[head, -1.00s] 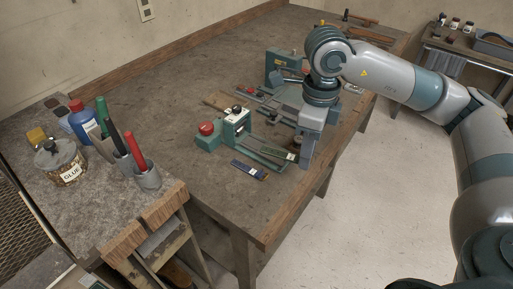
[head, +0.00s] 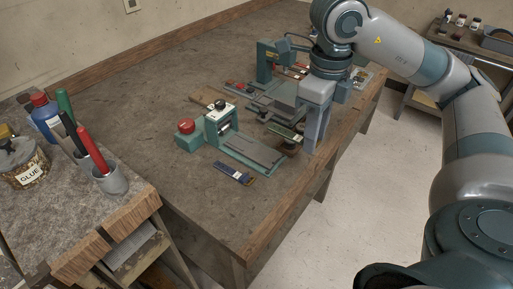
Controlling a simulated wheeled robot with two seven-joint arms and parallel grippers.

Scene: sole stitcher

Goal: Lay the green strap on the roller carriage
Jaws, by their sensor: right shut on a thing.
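The green strap (head: 284,132), a short dark-green strip with a pale label, is at the fingers of my right gripper (head: 311,146). The gripper points down near the table's right edge and is shut on the strap's right end. The strap's exact height above the table is hard to tell. What looks like the roller carriage, a teal frame with a white-faced roller block and a flat grey bed (head: 252,150), stands just left of and nearer than the strap. The strap is apart from its bed. My left gripper is out of view.
A blue strap (head: 234,173) lies in front of the carriage. A red button box (head: 188,136) stands to its left. The teal stitcher (head: 268,62) and small parts are behind. A side bench holds a glue jar (head: 24,163) and a pen cup (head: 110,179). The table's near left is clear.

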